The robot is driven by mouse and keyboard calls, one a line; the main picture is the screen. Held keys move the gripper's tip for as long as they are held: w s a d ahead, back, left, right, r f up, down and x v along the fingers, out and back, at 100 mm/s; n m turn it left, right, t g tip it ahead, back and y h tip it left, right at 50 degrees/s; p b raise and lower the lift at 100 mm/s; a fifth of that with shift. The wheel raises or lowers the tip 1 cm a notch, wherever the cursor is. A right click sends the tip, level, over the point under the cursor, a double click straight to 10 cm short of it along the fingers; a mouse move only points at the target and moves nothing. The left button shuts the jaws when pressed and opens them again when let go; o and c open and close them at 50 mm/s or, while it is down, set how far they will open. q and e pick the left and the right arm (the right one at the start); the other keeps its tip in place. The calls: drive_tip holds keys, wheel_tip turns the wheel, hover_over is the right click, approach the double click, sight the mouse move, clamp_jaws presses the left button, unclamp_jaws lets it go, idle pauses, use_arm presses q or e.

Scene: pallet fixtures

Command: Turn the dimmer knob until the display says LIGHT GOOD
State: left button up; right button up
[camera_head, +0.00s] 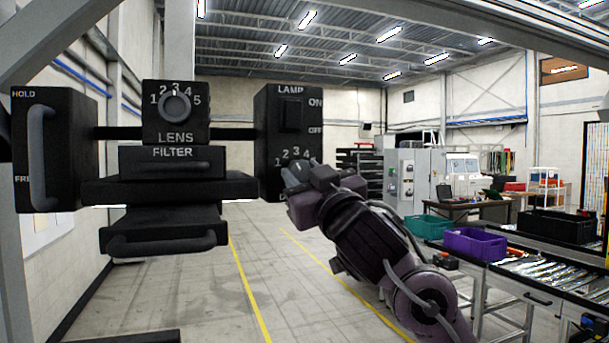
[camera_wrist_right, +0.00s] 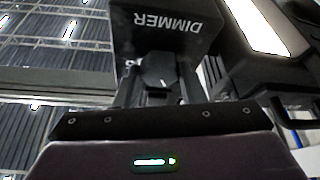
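The dimmer knob (camera_wrist_right: 158,70) is a dark round knob with a small pale mark, on a black box lettered DIMMER, upside down in the right wrist view. In the head view its number scale shows low on the black lamp box (camera_head: 287,125), and my right gripper (camera_head: 298,178) hides the knob. In the right wrist view the two fingers (camera_wrist_right: 158,88) stand apart, one on each side of the knob; whether they press on it I cannot tell. No display with readable words is in view. My left gripper is not in view.
Left of the lamp box are a lens knob (camera_head: 174,106), a filter drawer (camera_head: 172,162) with a handled drawer (camera_head: 163,235) below, and a HOLD lever (camera_head: 40,155). At right a workbench carries a purple bin (camera_head: 474,244) and a teal bin (camera_head: 428,227). The floor between is clear.

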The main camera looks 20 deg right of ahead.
drive_tip(key=c, duration=0.5)
drive_tip(key=shift+o, duration=0.2)
drive_tip(key=shift+n, duration=0.3)
drive_tip(key=shift+d+n+g+y, duration=0.1)
drive_tip(key=shift+n+g+y, duration=0.6)
drive_tip(key=shift+n, duration=1.2)
drive_tip(key=shift+n+g+y, duration=0.3)
drive_tip(key=shift+n+y, duration=0.7)
drive_tip(key=shift+n, duration=0.9)
drive_tip(key=o, duration=1)
